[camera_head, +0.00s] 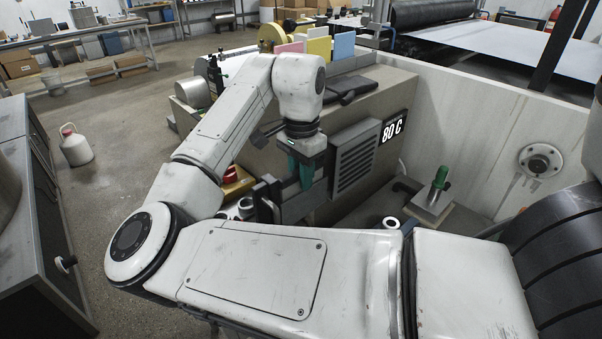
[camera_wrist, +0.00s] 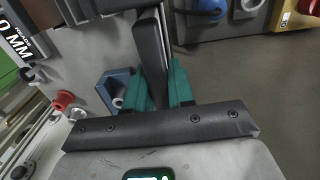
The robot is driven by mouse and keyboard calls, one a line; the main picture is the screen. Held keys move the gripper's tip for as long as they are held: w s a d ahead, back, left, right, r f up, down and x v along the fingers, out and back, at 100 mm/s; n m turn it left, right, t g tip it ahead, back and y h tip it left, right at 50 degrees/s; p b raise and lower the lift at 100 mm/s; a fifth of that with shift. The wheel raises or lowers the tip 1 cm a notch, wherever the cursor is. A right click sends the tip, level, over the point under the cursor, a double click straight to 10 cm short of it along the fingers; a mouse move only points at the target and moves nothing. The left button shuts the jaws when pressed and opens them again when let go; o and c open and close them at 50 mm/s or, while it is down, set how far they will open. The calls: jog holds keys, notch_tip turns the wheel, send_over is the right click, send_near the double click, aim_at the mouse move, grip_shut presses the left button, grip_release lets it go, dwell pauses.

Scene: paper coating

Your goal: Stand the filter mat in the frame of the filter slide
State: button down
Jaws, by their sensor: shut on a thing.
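My gripper (camera_head: 306,172) points down beside the grey louvred panel of the machine, at its near left edge. In the wrist view its two teal fingers (camera_wrist: 166,84) are shut on a dark upright bar (camera_wrist: 150,52), seen nearly edge-on. I cannot tell whether this bar is the filter mat or part of the filter slide. Grey and dark parts that may be the filter slide (camera_head: 293,207) show below and left of the fingers, partly covered by my arm. A dark flat piece (camera_head: 350,88) lies on the machine top; I cannot tell if it is a mat.
Coloured cards (camera_head: 318,46) stand on the machine top. A green-handled tool (camera_head: 438,180) stands inside the pale wall. A white jug (camera_head: 75,146) is on the open floor at left.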

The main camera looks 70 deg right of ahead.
jog(key=c, duration=0.9)
grip_release()
notch_tip(320, 180, up, 11)
jog(key=shift+f, duration=0.1)
dwell(0.4)
